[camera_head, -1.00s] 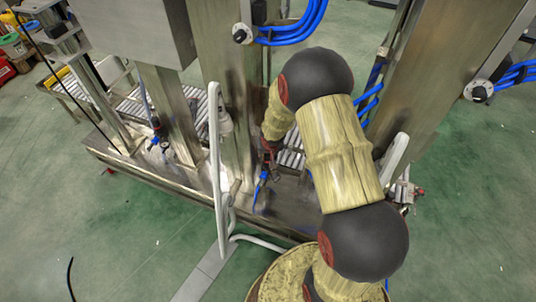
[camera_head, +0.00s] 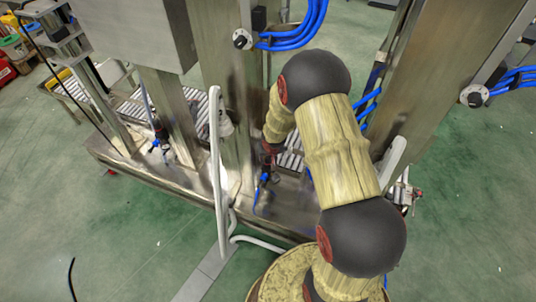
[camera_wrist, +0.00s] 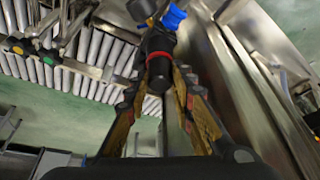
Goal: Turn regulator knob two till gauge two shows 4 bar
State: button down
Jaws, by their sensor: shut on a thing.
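In the wrist view a black regulator knob (camera_wrist: 159,72) with a red ring sits between the two fingers of my gripper (camera_wrist: 163,84). The fingers are shut on its sides. A blue fitting (camera_wrist: 173,17) joins the regulator body above it, and a rounded grey part (camera_wrist: 141,9), perhaps the gauge, shows beside it. No gauge face or needle can be read. In the head view my gripper (camera_head: 269,158) is at the middle regulator beside the steel column, small and mostly hidden by my arm. I cannot see a number on the knob.
A white bent tube rail (camera_head: 215,150) stands just left of my arm. Another regulator (camera_head: 160,133) with blue fittings is further left, and a valve assembly (camera_head: 405,192) is at right. Steel columns and a roller conveyor (camera_wrist: 75,60) surround the work spot. The green floor in front is open.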

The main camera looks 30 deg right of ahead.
jog(key=shift+r+p, duration=0.25)
jog(key=shift+p, duration=0.35)
jog(key=n+p, duration=0.1)
jog(key=p, duration=0.2)
jog(key=shift+s+r, duration=0.1)
jog(key=n+y+p, duration=0.1)
jog(key=n+p, duration=0.2)
jog(key=p, duration=0.5)
jog(key=shift+d, duration=0.1)
jog(key=n+p, duration=0.1)
jog(key=p, duration=0.2)
jog(key=n+y+p, duration=0.1)
jog(key=p, duration=0.2)
jog(key=shift+d+f+n, duration=0.1)
jog(key=shift+f+n, duration=0.1)
jog(key=shift+n, duration=0.1)
jog(key=shift+f+n+y+p, duration=0.15)
jog(key=shift+n+y+p, duration=0.25)
jog(key=shift+p, duration=0.4)
jog(key=c, duration=1.8)
grip_release()
